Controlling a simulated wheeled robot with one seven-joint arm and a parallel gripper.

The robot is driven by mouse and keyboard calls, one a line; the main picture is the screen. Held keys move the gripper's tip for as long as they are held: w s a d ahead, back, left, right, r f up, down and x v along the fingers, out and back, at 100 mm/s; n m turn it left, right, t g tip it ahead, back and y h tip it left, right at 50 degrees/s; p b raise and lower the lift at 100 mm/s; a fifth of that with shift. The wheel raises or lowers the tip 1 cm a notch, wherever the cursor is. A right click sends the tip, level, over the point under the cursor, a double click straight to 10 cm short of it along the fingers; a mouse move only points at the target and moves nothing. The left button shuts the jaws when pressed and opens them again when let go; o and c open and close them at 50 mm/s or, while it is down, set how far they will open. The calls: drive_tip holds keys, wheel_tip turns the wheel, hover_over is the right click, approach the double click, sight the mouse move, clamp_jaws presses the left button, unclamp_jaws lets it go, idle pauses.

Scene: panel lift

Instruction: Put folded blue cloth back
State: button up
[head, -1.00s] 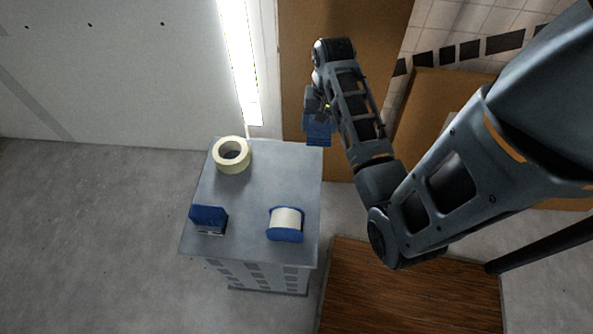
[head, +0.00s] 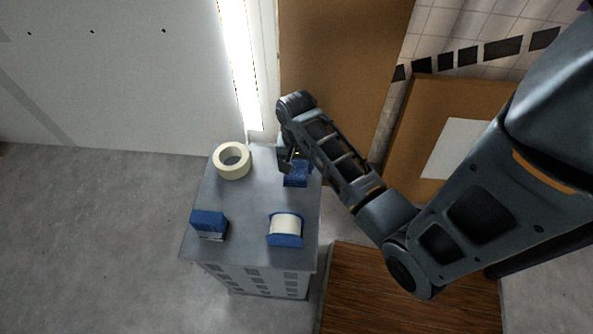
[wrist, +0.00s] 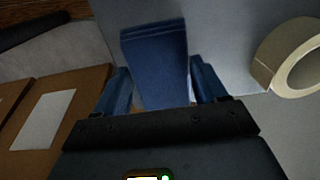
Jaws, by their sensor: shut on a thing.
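The folded blue cloth (head: 297,175) is in my gripper (head: 295,160), over the far right part of the grey cabinet top (head: 245,205). In the wrist view the cloth (wrist: 158,62) stands out between the two blue fingers of my gripper (wrist: 160,88), which are shut on it. I cannot tell whether the cloth touches the top.
A cream tape roll (head: 232,161) lies at the back left of the top; it also shows in the wrist view (wrist: 290,58). A blue and grey box-like item (head: 209,224) stands front left. A white spool with blue ends (head: 285,229) stands front right. The middle is clear.

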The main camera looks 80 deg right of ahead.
sight(296, 167)
drive_tip(key=shift+f, duration=1.9)
drive_tip(key=o, duration=0.9)
drive_tip(key=shift+o, duration=0.2)
wheel_tip(296, 167, up, 12)
drive_tip(key=shift+f+p, duration=0.15)
drive_tip(key=shift+p, duration=0.2)
drive_tip(key=s+a+n+t+h, duration=0.35)
drive_tip(key=a+n+t, duration=0.45)
drive_tip(key=a, duration=0.4)
drive_tip(key=s+a+r+n+t+y, duration=0.1)
drive_tip(key=s+a+r+n+t, duration=0.2)
drive_tip(key=a+r, duration=0.3)
drive_tip(key=s+a+r+n+t+y, duration=0.2)
drive_tip(key=s+a+r+n+t, duration=0.2)
drive_tip(key=r, duration=1.1)
drive_tip(key=a+n, duration=0.1)
drive_tip(key=a, duration=0.2)
drive_tip(key=shift+s+a, duration=0.2)
